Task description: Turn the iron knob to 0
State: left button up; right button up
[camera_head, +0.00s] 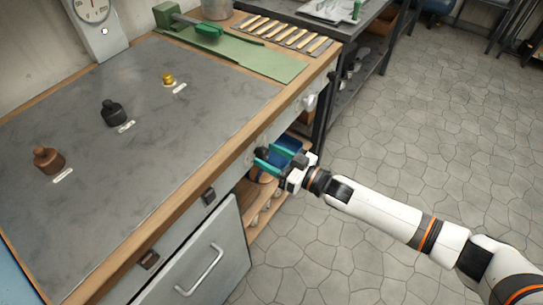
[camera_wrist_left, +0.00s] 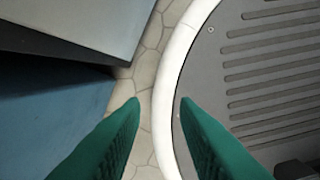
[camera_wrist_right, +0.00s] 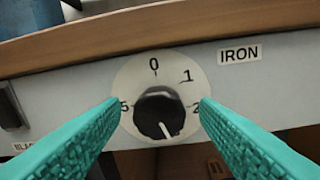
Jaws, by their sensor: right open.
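My right gripper (camera_wrist_right: 158,106) is open, one green finger on each side of the knob, with gaps showing. In the head view the right gripper (camera_head: 271,158) is at the bench's front panel. My left gripper (camera_wrist_left: 160,100) shows only in its wrist view, open and empty over the floor and a round base.
The bench top (camera_head: 190,120) has a brown weight-like piece (camera_head: 48,161), a black one (camera_head: 112,114) and a brass one (camera_head: 168,80). A wooden edge (camera_wrist_right: 105,47) runs above the knob. A cabinet door with a handle (camera_head: 203,270) is below left. The floor at right is clear.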

jog(key=shift+c, duration=0.3)
jog(key=c, duration=0.9)
jog(key=shift+c, duration=0.2)
jog(key=shift+n, duration=0.3)
